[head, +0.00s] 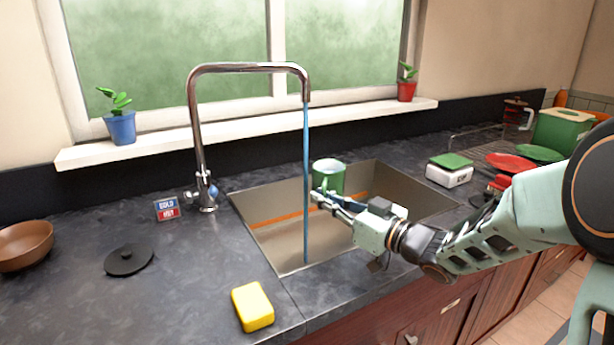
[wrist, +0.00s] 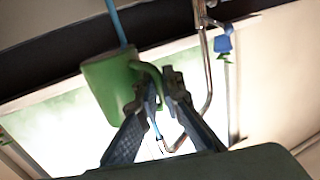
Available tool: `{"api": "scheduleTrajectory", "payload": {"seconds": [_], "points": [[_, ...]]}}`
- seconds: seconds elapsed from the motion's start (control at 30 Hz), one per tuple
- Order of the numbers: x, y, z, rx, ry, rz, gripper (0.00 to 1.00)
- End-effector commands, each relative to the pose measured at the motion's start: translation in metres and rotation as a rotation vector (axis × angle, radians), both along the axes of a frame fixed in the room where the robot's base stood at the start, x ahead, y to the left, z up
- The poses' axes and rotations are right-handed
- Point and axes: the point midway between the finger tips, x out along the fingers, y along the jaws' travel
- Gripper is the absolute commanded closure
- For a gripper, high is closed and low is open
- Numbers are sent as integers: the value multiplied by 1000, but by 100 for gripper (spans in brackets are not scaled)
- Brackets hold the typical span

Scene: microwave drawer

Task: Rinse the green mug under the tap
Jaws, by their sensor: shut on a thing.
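The green mug (head: 328,178) is held over the sink (head: 400,180), looking upright with its pale inside showing at the top. My gripper (head: 320,198) is shut on it from the right. In the wrist view, the fingers (wrist: 162,88) close on the handle of the mug (wrist: 106,88). The chrome tap (head: 196,130) is running. Its blue water stream (head: 306,140) falls just left of the mug and continues down to the sink. In the wrist view, the stream (wrist: 116,22) passes behind the mug. Whether water touches the mug is unclear.
A cold/hot sign (head: 167,208) stands by the tap base. A yellow sponge (head: 252,306), black disc (head: 129,259) and brown bowl (head: 24,246) lie on the left counter. A green-topped white box (head: 450,169) and a rack with plates (head: 510,162) stand at right.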

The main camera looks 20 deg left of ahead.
Motion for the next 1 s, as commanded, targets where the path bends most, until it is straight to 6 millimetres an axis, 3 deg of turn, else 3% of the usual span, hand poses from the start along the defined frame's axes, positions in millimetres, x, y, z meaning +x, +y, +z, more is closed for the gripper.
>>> {"api": "scheduleTrajectory", "payload": {"seconds": [0.27, 0.8, 1.0], "points": [[-2, -3, 7, 2, -4, 0, 100], [-23, -37, 40, 2, -4, -1, 100], [-27, -42, 43, 3, -3, 1, 100]]}}
